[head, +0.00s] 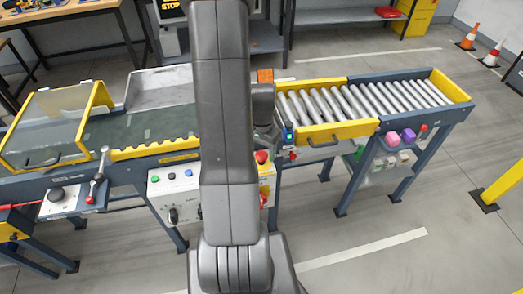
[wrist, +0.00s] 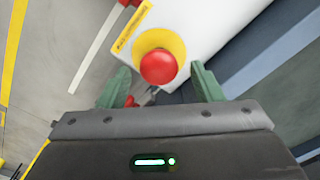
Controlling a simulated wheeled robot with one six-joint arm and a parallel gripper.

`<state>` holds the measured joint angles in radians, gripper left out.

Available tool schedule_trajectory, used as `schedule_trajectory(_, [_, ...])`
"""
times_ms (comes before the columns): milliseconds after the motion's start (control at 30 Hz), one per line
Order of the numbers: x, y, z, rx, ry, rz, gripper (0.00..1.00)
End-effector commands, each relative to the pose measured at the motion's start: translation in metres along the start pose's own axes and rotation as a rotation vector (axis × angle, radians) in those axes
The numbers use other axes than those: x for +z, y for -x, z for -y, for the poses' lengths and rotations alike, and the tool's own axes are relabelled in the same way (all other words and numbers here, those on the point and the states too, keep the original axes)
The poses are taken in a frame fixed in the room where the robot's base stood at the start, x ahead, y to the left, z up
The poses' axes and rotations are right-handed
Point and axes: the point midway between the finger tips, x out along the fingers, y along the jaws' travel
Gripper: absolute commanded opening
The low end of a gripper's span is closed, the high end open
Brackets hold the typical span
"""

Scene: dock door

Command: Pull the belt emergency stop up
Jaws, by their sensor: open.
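The belt emergency stop is a round red button (wrist: 158,67) on a yellow disc, fixed to a white box (wrist: 205,25). It shows in the wrist view, above the middle, and in the head view as a red knob (head: 262,157) just right of my arm. My gripper (wrist: 160,88) is open, with one green finger to each side of the button and nothing between them in contact that I can see. How far the fingertips are from the button in depth is hard to tell.
A control box (head: 175,196) with small buttons and a black knob hangs left of my arm. The roller conveyor (head: 360,100) runs to the right. A clear guard with a yellow frame (head: 55,125) covers the belt at left. Open floor lies in front.

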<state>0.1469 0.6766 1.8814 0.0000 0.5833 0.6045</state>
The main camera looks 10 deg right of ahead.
Motion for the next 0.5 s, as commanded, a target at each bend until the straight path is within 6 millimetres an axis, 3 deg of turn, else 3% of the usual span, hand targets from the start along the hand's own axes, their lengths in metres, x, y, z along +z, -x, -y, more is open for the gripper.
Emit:
schedule_trajectory(367, [0.0001,-0.0059,-0.0001,0.0,0.0,0.0,0.6])
schedule_trajectory(500, [0.0001,-0.0057,-0.0001,0.0,0.0,0.0,0.36])
